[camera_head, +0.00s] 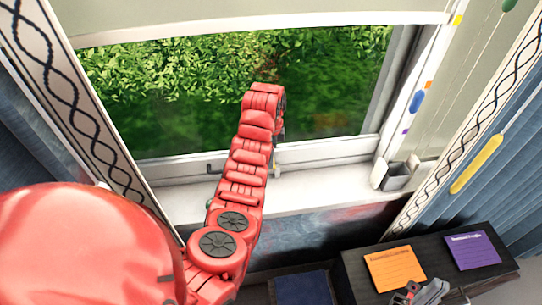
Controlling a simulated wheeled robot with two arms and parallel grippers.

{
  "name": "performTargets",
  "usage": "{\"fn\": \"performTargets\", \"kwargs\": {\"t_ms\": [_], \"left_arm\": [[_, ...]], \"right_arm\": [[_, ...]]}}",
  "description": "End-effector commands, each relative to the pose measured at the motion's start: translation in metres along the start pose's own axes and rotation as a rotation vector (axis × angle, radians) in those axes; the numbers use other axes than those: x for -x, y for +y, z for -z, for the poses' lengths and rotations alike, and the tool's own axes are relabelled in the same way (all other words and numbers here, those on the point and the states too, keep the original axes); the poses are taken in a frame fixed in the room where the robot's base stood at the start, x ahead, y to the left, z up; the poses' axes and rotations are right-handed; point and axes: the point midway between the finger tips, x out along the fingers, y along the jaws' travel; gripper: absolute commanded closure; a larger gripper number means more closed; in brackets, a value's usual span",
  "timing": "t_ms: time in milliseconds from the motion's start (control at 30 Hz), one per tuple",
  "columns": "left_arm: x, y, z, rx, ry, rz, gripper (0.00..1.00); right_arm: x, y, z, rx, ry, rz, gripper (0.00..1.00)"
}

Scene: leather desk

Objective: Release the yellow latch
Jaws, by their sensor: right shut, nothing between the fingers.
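A larger yellow elongated piece (477,164) hangs by the right curtain; I cannot tell which of the two is the latch. My left arm reaches from the lower left up to the window. Its gripper (277,145) is mostly hidden behind the arm by the lower frame, so its fingers are unclear. My right gripper (432,291) is at the bottom right, shut and empty, low over the dark desk unit.
The window sill (325,192) runs below the glass. A small grey box (397,177) stands at its right end. An orange note (394,268) and a purple note (472,250) lie on the dark unit (357,267). A blue curtain (520,185) hangs at right.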

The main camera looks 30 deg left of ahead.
Motion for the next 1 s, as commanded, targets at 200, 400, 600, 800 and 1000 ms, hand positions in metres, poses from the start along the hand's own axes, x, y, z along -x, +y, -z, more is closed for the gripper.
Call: {"fn": "performTargets", "kwargs": {"t_ms": [200, 400, 600, 800, 1000], "left_arm": [[0.0, 0.0, 0.0, 0.0, 0.0, 0.0, 0.42], [0.013, 0.0, 0.001, -0.002, -0.001, -0.001, 0.42], [0.049, -0.001, 0.002, -0.002, 0.0, 0.005, 0.42], [0.086, -0.001, 0.003, -0.002, 0.003, 0.004, 0.42], [0.11, -0.001, 0.001, 0.0, 0.002, 0.003, 0.42]], "right_arm": [[0.0, 0.0, 0.0, 0.0, 0.0, 0.0, 1.0], [-0.008, 0.0, 0.001, 0.0, 0.0, 0.0, 1.0], [-0.02, 0.001, 0.003, 0.0, 0.0, 0.0, 1.0], [-0.02, 0.001, 0.003, 0.0, 0.0, 0.0, 1.0], [-0.017, 0.001, 0.003, 0.0, 0.0, 0.0, 1.0]]}}
